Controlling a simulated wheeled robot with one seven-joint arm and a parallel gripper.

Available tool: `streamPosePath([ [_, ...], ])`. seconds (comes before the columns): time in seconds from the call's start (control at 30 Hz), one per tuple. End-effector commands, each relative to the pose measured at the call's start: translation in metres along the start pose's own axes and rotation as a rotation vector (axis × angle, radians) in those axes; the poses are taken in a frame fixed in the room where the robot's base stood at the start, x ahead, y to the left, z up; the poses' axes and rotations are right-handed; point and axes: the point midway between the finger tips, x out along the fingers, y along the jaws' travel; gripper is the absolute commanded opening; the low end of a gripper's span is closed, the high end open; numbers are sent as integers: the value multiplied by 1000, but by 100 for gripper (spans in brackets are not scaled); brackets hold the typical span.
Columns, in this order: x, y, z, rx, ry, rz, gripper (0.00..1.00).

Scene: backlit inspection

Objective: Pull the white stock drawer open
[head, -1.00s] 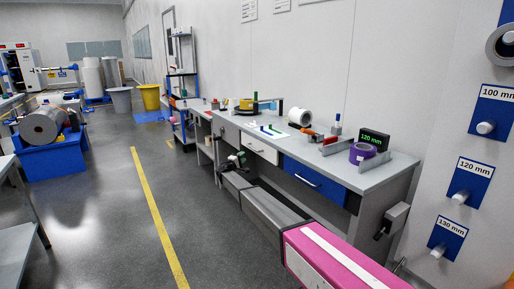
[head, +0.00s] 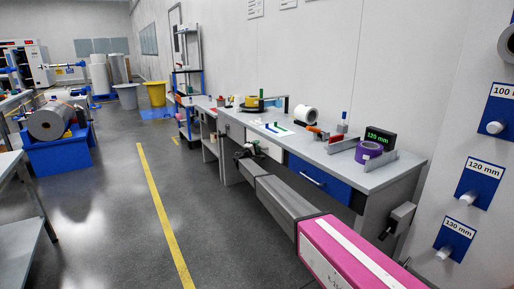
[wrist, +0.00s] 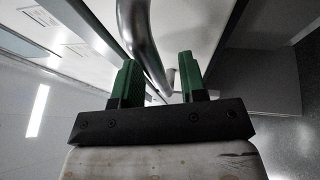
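The white stock drawer (head: 268,149) is in the bench front, left of the blue drawer, and looks shut. My arm partly covers its front in the head view. In the wrist view, its curved metal handle (wrist: 144,45) runs down from the top into the gap between my two green fingers. My gripper (head: 242,151) is at the left part of the drawer front. In the wrist view, my gripper (wrist: 158,75) is open, with the bar nearer the left finger and a gap at the right one. I cannot tell whether the bar touches a finger.
The blue drawer (head: 318,180) with its own handle is to the right, beyond my arm. The grey bench top (head: 375,180) holds a purple roll (head: 368,152), a display and tools. The floor left of the bench, with a yellow line (head: 160,205), is clear.

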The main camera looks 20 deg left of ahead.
Motion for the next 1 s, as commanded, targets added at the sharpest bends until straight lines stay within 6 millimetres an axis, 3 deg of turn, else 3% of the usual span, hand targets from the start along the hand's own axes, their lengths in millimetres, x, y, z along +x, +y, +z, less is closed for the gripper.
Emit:
streamPosePath([
  [0.23,2,0,0,0,1,0,39],
  [0.27,2,0,0,0,1,0,35],
  [0.37,2,0,0,0,0,0,3],
  [0.4,1,0,0,0,0,0,0],
  [0.73,-8,2,-4,0,1,0,0],
  [1.0,-53,11,-22,1,2,0,0],
])
